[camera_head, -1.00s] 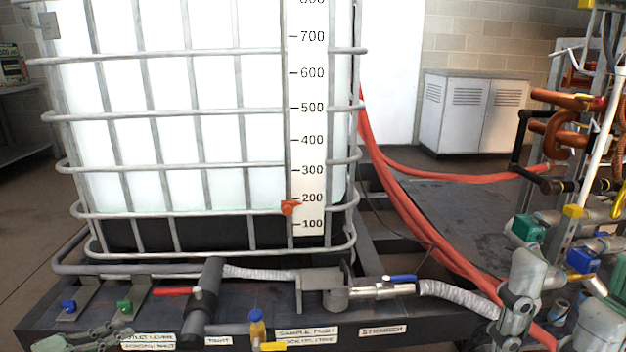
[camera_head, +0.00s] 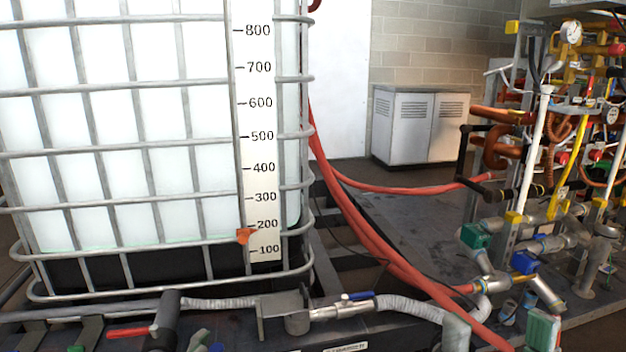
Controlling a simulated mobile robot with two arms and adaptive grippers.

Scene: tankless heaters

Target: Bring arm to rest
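Nothing is seen held. A large white caged tank (camera_head: 110,150) with a level scale (camera_head: 258,150) fills the left. An orange marker (camera_head: 245,236) sits near 200 on the scale.
A red-handled valve (camera_head: 130,332), a blue-handled valve (camera_head: 357,296) and a ribbed hose (camera_head: 408,308) run along the tank's front. Red hoses (camera_head: 375,240) cross the dark floor platform. Dense pipework (camera_head: 560,120) stands at right. A grey cabinet (camera_head: 415,125) stands by the back wall.

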